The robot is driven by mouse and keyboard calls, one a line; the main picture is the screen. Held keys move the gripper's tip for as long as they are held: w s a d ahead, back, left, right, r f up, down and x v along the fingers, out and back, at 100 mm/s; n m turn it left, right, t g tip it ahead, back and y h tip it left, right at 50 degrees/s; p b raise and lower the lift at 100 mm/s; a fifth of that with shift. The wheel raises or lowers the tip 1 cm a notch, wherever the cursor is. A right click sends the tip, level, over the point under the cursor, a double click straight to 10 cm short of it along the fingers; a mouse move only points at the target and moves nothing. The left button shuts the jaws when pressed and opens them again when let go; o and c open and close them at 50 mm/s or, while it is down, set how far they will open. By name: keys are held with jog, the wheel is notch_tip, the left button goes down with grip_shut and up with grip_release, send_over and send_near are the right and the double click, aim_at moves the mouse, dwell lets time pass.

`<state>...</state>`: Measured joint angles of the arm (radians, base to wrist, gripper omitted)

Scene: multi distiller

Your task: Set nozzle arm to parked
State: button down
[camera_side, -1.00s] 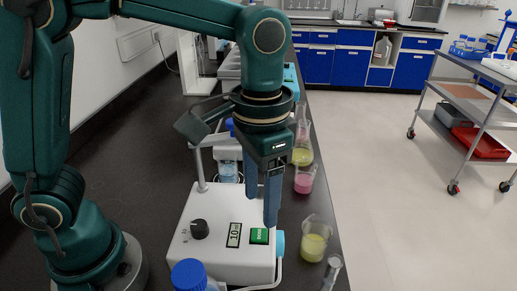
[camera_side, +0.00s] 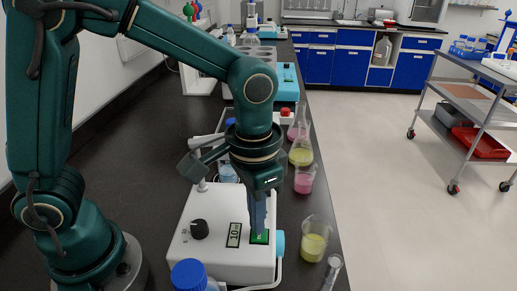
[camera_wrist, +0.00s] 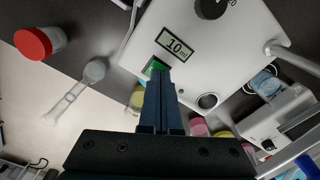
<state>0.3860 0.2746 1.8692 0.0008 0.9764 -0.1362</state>
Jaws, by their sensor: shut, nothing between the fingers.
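The white dispenser box (camera_side: 205,255) stands on the dark bench with a black knob (camera_side: 199,229), a "10 ml" display (camera_side: 234,235) and a green button (camera_side: 259,238). The knob (camera_wrist: 211,8), display (camera_wrist: 175,45) and button (camera_wrist: 153,66) also show in the wrist view. A thin post (camera_side: 200,175) rises from the box's back left; the nozzle arm is partly hidden behind my gripper and cannot be made out clearly. My gripper (camera_side: 258,230) is shut and empty, pointing down with its tips over the green button; contact cannot be told. The fingers partly cover the button in the wrist view (camera_wrist: 158,78).
A beaker of yellow liquid (camera_side: 315,240) stands right of the box near the bench edge. Flasks of pink (camera_side: 304,180) and yellow (camera_side: 301,154) liquid stand behind it. A blue-capped bottle (camera_side: 189,274) is in front. Dark bench left of the box is clear.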

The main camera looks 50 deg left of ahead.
jog(key=shift+s+a+r+n+t, duration=1.5)
jog(key=shift+s+a+r+t, duration=1.15)
jog(key=shift+a+r, duration=1.55)
jog(key=w+a+r+n+g+y, duration=0.1)
jog(key=w+a+r+n, duration=0.25)
jog(key=r, duration=0.35)
jog(key=w+a+r+n+g+y, duration=0.15)
jog(key=w+r+n, duration=0.25)
jog(key=r, duration=0.4)
jog(key=w+f+n, duration=0.1)
jog(key=w+f, duration=0.3)
jog(key=f, duration=0.7)
jog(key=shift+d+n, duration=0.1)
jog(key=shift+n, duration=0.15)
